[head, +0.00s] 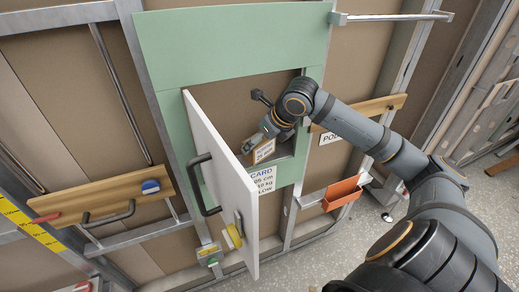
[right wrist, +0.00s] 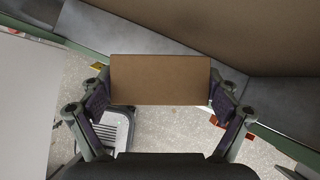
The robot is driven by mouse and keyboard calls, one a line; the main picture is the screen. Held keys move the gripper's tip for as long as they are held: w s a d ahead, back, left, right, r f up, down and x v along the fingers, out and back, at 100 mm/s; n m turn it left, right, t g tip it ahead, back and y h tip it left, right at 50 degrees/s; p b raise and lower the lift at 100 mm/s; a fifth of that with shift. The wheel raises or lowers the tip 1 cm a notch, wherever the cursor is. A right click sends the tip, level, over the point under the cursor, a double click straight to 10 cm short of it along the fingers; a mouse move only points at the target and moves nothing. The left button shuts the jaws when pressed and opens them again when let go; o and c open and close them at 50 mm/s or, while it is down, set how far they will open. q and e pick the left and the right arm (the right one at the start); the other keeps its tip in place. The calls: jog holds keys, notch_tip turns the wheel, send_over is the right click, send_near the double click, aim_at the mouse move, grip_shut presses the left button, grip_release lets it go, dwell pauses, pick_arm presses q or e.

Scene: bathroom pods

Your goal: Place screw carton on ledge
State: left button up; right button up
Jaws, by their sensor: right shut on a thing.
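The screw carton (head: 264,151) is a small brown box with a white label, in the wall opening behind the open white door. My right gripper (head: 267,133) is shut on it. In the right wrist view the carton (right wrist: 160,80) sits between the two fingers of the right gripper (right wrist: 160,92), its plain brown face toward the camera. The grey metal ledge (head: 287,152) runs along the bottom of the opening. In the right wrist view the ledge (right wrist: 118,42) lies beyond the carton. I cannot tell whether carton and ledge touch. My left gripper is not in view.
The white door (head: 222,170) with a dark handle (head: 199,184) stands open left of the carton. Green board (head: 235,40) frames the opening. An orange bin (head: 343,192) hangs at lower right. A wooden rail (head: 110,195) holds tools at left.

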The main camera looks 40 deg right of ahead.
aim_at(259, 151)
notch_tip(259, 151, down, 4)
jog(key=shift+r, duration=0.25)
jog(key=shift+w, duration=0.15)
jog(key=shift+f, duration=0.3)
jog(key=o, duration=1.2)
